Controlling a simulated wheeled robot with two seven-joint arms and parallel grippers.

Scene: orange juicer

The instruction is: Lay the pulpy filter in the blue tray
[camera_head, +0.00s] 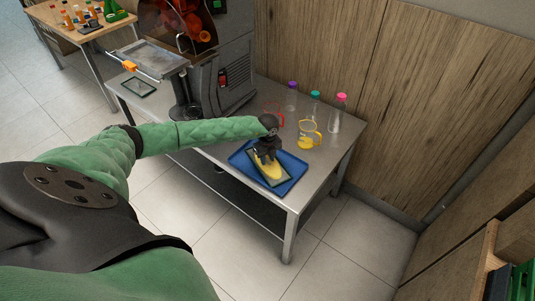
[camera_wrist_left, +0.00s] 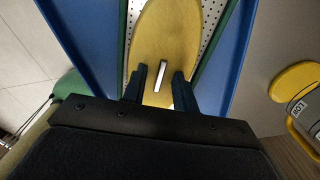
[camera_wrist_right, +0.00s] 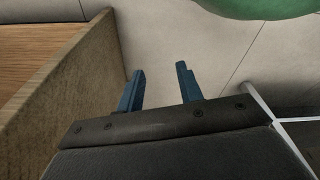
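The pulpy filter (camera_head: 268,171) is a dark-edged panel with a yellow oval of pulp, lying in the blue tray (camera_head: 242,157) on the metal table. In the left wrist view the filter (camera_wrist_left: 159,35) shows white perforated metal, green edges and a small upright metal handle, with blue tray (camera_wrist_left: 88,50) on both sides. My left gripper (camera_head: 267,158) is just above the filter. Its fingers (camera_wrist_left: 160,85) are open on either side of the handle, with gaps visible. The filter's near end is hidden behind the gripper. My right gripper (camera_wrist_right: 160,85) is open and empty.
A yellow-handled jug (camera_head: 309,134), a red-handled jug (camera_head: 274,112) and capped bottles (camera_head: 335,115) stand behind the tray. The juicer (camera_head: 220,75) is at the table's back left. A wooden-edged surface (camera_wrist_right: 75,95) is left of my right gripper.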

